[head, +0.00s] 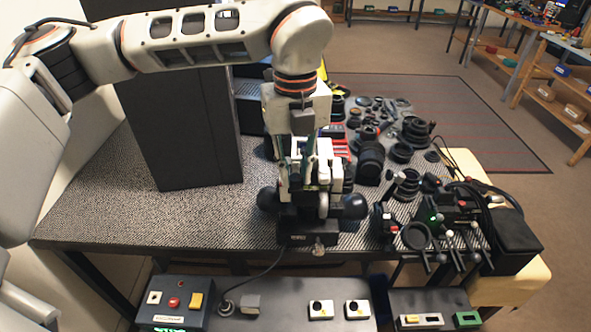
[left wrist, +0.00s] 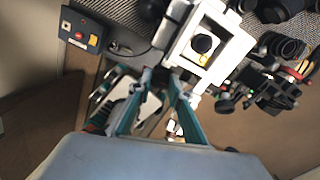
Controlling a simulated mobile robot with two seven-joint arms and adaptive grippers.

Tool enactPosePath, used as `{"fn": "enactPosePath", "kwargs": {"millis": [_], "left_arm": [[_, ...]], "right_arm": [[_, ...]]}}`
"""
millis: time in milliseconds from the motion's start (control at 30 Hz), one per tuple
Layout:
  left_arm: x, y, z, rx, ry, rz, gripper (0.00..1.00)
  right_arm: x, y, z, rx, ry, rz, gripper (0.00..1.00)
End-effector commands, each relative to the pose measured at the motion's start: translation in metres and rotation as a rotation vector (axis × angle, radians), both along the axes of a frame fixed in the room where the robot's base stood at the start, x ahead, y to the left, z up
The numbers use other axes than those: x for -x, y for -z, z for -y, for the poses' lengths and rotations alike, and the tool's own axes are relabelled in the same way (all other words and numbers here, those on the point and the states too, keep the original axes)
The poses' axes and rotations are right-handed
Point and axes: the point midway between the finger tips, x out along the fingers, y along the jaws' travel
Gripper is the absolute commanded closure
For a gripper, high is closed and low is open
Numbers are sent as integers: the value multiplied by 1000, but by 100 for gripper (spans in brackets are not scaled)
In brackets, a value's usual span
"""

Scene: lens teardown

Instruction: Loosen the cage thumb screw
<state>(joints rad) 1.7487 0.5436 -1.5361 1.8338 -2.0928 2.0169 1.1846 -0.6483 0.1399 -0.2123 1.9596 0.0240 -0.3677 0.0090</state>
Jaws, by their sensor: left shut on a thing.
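The white cage (head: 336,178) stands on a dark base at the front middle of the table. In the left wrist view it is a white square frame (left wrist: 236,48) around a dark round part with a yellow mark. My left gripper (head: 309,168) reaches down onto the cage from above. Its teal fingers (left wrist: 165,76) come together at the cage's near edge in the left wrist view. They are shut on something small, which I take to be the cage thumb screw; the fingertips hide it. My right gripper is not in view.
Dark lens parts (head: 370,160) crowd the table right of the cage. A stand with clamps and levers (head: 440,225) is at the front right. A tall dark panel (head: 185,125) stands at left. A control box (head: 173,302) with buttons sits in front. The table's left front is clear.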

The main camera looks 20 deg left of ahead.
Motion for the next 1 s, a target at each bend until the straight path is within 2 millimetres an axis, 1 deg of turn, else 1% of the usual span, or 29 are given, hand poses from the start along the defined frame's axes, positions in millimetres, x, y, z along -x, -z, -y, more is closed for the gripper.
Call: {"fn": "enactPosePath", "kwargs": {"millis": [133, 167, 467, 567, 667, 733, 1000], "left_arm": [[-1, -2, 0, 1, -2, 3, 100], [-1, -2, 0, 1, -2, 3, 74], [0, -1, 0, 0, 0, 1, 74], [-1, -4, 0, 1, -1, 2, 74], [-1, -15, 0, 0, -1, 5, 74], [-1, -27, 0, 1, 0, 6, 74], [-1, -82, 0, 1, -2, 6, 74]], "right_arm": [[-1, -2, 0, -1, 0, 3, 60], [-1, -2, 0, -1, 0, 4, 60], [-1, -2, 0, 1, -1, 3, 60], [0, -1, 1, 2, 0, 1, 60], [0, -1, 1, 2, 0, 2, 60], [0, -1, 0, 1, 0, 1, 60], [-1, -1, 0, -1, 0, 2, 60]]}}
